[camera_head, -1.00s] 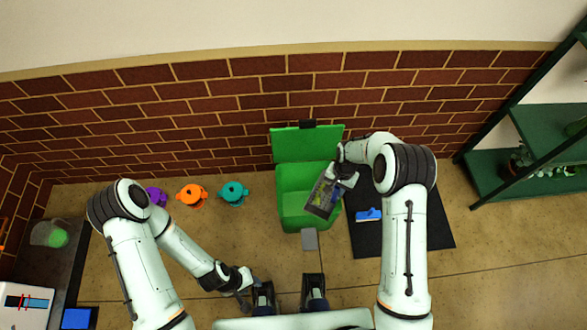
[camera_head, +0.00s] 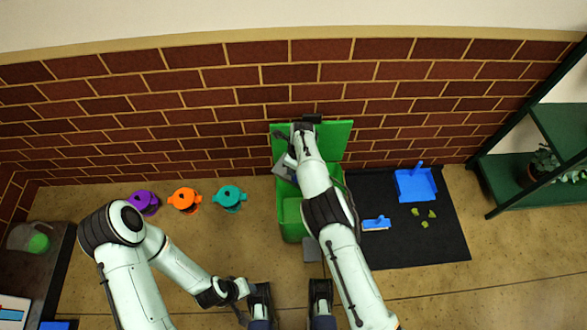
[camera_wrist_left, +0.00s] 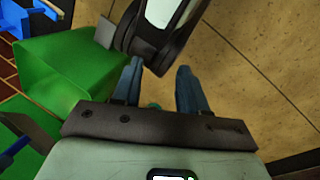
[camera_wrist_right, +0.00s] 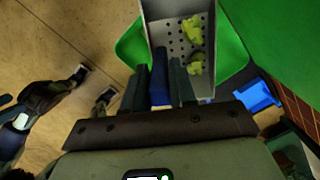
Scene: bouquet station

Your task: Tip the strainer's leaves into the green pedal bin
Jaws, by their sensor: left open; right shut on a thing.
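The green pedal bin (camera_head: 292,220) stands against the brick wall, its lid (camera_head: 338,135) raised. In the right wrist view the strainer (camera_wrist_right: 160,22) is a grey perforated tray with yellow-green leaves (camera_wrist_right: 194,30) still inside, and green bin surfaces show behind it. My right gripper (camera_wrist_right: 160,92) is shut on the strainer's blue handle. In the head view the strainer (camera_head: 283,167) shows as a grey patch at the bin's left side, and my right arm hides much of the bin's mouth. My left gripper (camera_wrist_left: 160,85) is open and empty, low in front of the bin.
On the black mat (camera_head: 430,245) right of the bin lie a blue dustpan (camera_head: 416,186), a blue brush (camera_head: 376,223) and loose green scraps (camera_head: 425,224). Purple (camera_head: 143,202), orange (camera_head: 185,200) and teal (camera_head: 230,197) pots stand left. A green shelf (camera_head: 515,198) stands right.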

